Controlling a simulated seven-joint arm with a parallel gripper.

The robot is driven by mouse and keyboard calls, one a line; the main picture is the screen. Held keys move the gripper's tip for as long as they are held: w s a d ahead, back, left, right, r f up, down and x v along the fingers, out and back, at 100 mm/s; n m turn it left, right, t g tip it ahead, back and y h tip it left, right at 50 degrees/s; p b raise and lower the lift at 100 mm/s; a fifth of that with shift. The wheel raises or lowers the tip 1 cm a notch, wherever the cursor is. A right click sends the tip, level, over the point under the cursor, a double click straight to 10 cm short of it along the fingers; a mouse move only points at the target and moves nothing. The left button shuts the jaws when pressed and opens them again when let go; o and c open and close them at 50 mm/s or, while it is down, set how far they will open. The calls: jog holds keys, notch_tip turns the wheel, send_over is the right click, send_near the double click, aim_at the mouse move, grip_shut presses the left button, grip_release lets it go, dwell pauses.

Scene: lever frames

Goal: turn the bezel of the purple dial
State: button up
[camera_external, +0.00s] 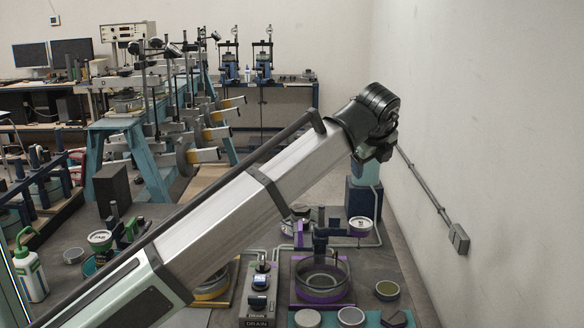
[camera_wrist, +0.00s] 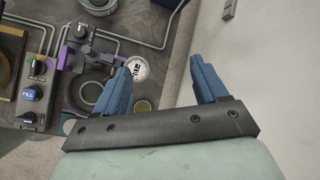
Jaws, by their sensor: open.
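The white-faced dial (camera_wrist: 137,68) shows in the wrist view, beside the left finger and partly close to its tip. In the external view a round gauge with a pale face and a purple edge (camera_external: 360,226) stands on the right of the bench, below the end of my arm. The dial lies left of the middle of the gap. I cannot tell the height between fingers and dial. The fingers are hard to make out in the external view.
A round dark ring on a purple base (camera_external: 322,297) stands at the bench front. A control box with knobs (camera_wrist: 33,92) is left in the wrist view. Shallow round dishes (camera_external: 387,290) and pipes lie nearby. A bare wall (camera_external: 480,150) closes the right side.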

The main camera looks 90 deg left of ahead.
jog(key=w+d+f+y, duration=0.1)
jog(key=w+d+f, duration=0.1)
jog(key=d+f, duration=0.4)
jog(key=w+d+f+m+y, duration=0.1)
jog(key=w+d+f, duration=0.2)
jog(key=d+f, duration=0.3)
jog(key=w+d+f+t+y, duration=0.1)
jog(key=w+d+f, duration=0.2)
jog(key=d+f, duration=0.3)
jog(key=shift+w+f+m, duration=0.2)
jog(key=shift+f+m, duration=0.2)
jog(key=shift+f, duration=1.35)
jog(key=w+d+f+m, duration=0.1)
jog(key=w+d+f, duration=0.1)
jog(key=d, duration=0.5)
jog(key=shift+w+f+t, duration=0.3)
jog(key=shift+f, duration=0.05)
